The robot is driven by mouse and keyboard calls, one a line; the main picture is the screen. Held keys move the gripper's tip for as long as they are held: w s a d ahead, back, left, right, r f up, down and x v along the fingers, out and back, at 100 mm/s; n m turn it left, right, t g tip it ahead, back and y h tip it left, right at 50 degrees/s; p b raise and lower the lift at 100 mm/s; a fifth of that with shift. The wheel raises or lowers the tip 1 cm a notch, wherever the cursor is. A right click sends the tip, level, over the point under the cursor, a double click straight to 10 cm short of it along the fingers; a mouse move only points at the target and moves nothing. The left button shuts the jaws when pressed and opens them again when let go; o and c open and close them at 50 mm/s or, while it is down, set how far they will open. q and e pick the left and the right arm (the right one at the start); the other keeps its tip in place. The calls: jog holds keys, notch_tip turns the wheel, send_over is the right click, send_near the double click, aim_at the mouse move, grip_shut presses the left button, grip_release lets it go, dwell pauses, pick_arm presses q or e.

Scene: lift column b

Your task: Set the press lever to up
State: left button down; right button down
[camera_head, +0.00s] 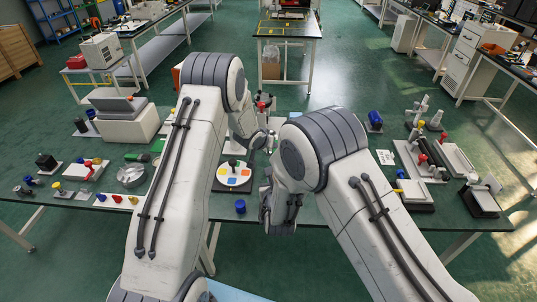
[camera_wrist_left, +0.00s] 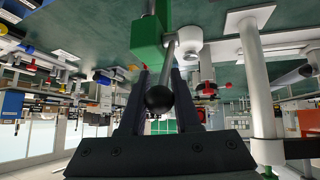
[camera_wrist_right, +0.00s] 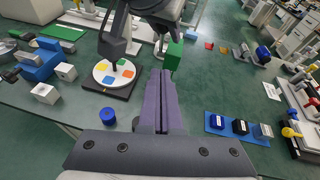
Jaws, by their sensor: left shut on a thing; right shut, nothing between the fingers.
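A lever with a black ball knob (camera_wrist_left: 159,99) and a thin metal rod (camera_wrist_left: 168,62) comes off a green block (camera_wrist_left: 148,38) in the left wrist view. My left gripper (camera_wrist_left: 159,92) is shut on the knob, with a finger on each side. The green block also shows in the right wrist view (camera_wrist_right: 174,55), beside my left gripper. In the head view my arms hide most of the lever. My right gripper (camera_wrist_right: 158,78) is shut and empty, low over the bench's near part. The left wrist picture is upside down, so the lever's exact angle is hard to tell.
A round white plate with coloured patches (camera_head: 233,183) lies on the green bench, left of my right gripper. A blue cylinder (camera_head: 240,206) stands near the front edge. Fixtures (camera_head: 420,160) crowd the right, and a grey-white box (camera_head: 125,122) stands at left.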

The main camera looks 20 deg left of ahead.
jog(key=w+a, duration=0.3)
jog(key=w, duration=0.5)
jog(key=shift+w+a, duration=0.3)
jog(key=shift+f, duration=0.1)
